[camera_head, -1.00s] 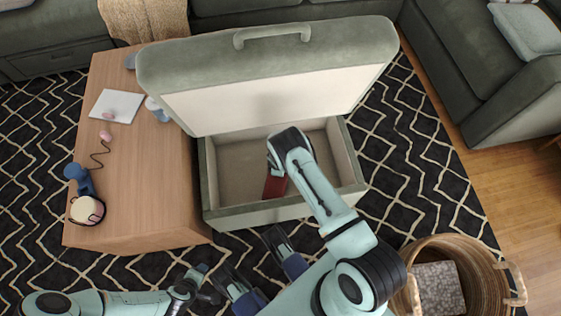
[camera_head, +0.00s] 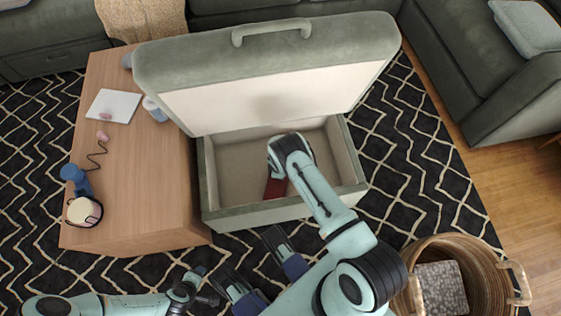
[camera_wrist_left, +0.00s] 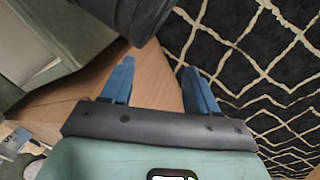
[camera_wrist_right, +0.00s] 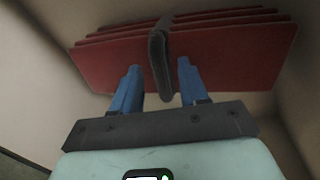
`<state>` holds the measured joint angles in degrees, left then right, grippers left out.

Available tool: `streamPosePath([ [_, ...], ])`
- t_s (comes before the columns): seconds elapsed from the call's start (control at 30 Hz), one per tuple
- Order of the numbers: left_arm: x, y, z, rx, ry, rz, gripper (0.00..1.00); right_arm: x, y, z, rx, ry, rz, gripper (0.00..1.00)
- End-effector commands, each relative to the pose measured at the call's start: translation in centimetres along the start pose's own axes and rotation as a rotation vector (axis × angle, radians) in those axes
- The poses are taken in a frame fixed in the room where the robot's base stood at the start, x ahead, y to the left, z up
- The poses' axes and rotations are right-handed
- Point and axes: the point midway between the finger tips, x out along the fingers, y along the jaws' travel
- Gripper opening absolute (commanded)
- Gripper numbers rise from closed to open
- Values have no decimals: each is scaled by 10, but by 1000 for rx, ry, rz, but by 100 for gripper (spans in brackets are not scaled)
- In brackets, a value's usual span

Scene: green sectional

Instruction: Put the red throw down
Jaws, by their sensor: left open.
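The red throw (camera_head: 276,188) is folded in flat layers, with a dark grey band around its middle. It is inside the open storage ottoman (camera_head: 284,211); the right wrist view shows its layers (camera_wrist_right: 225,62) close ahead. My right gripper (camera_wrist_right: 159,65) reaches down into the ottoman. Its blue fingers stand apart on either side of the grey band, with narrow gaps showing. Whether the throw's underside rests on the ottoman floor is hidden. My left gripper (camera_wrist_left: 157,78) is open and empty, low over the rug and beside the wooden table.
The ottoman's raised lid (camera_head: 270,70) stands behind my right arm. A wooden table (camera_head: 150,190) on the left carries a tablet, a blue dumbbell-like object and a mug. A wicker basket (camera_head: 490,262) stands at front right. Sofas border the back.

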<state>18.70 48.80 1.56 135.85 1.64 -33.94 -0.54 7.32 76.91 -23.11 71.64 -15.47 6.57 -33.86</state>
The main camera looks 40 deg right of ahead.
Motion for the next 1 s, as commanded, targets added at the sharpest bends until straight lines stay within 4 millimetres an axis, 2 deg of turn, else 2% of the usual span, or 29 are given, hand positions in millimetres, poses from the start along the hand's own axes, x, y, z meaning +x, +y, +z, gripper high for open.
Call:
streamPosePath([
  [0.3, -6, 6, -6, 5, 20, 9, 60, -7, 1, 0, 0, 1, 1, 44],
  [0.7, -47, 19, 37, 19, -114, 22, 60, -92, 2, -1, -1, 2, 1, 44],
  [0.83, -54, 21, 48, 21, -148, 23, 60, -111, 2, -1, -2, 1, 1, 44],
  [1.0, -59, 22, 54, 23, -168, 24, 60, -122, -2, 1, 10, 2, -5, 44],
])
